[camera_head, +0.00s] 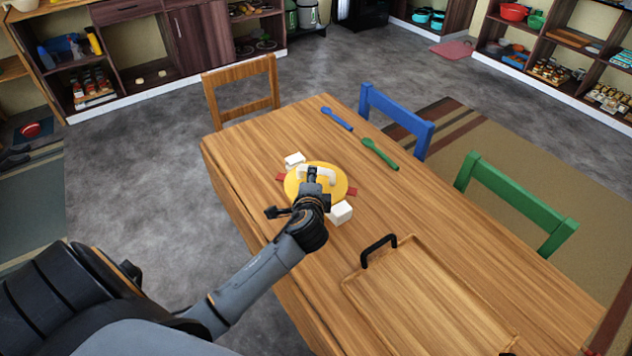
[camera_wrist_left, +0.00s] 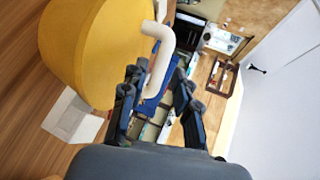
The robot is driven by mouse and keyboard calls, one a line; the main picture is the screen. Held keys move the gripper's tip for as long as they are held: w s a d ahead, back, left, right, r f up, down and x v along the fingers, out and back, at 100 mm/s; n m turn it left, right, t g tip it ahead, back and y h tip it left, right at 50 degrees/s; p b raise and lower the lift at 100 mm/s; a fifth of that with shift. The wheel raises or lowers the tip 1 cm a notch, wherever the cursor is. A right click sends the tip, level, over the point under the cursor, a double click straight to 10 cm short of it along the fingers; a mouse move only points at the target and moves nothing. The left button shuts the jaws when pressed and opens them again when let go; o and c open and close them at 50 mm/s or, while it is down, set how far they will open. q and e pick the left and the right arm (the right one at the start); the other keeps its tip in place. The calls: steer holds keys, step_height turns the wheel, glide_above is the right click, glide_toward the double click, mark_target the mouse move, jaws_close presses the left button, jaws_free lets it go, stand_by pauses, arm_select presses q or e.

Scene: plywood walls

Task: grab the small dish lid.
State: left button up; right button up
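The small dish lid (camera_head: 300,193) is a round yellow disc with a white arched handle (camera_head: 318,172). It sits on a dish on the wooden table, and only the dish's red side grips (camera_head: 352,191) show. My left gripper (camera_head: 312,174) is over the lid, at its handle, and hides part of both. In the left wrist view the yellow lid (camera_wrist_left: 90,50) fills the upper left. The white handle (camera_wrist_left: 160,65) reaches toward the space between my left fingers (camera_wrist_left: 158,92), which are apart. Contact with the handle cannot be told. My right gripper is not in view.
White blocks stand close beside the dish, one behind (camera_head: 294,159) and one in front (camera_head: 340,212). A wooden tray (camera_head: 352,290) with a black handle lies at the table's near right. Blue (camera_head: 337,119) and green (camera_head: 380,154) utensils lie behind. Chairs line the far edges.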

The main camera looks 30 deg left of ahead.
arm_select(q)
steer(key=shift+w+d+p+x, duration=0.1)
steer(key=shift+d+p+x, duration=0.05)
steer(key=shift+x, duration=0.8)
steer(key=shift+w+d+p+x, duration=0.1)
steer(key=shift+d+p+x, duration=0.05)
steer(key=shift+x, duration=0.8)
steer(key=shift+w+d+p+x, duration=0.1)
steer(key=shift+w+p+x, duration=0.05)
steer(key=shift+x, duration=0.8)
steer(key=shift+r, duration=0.15)
jaws_close()
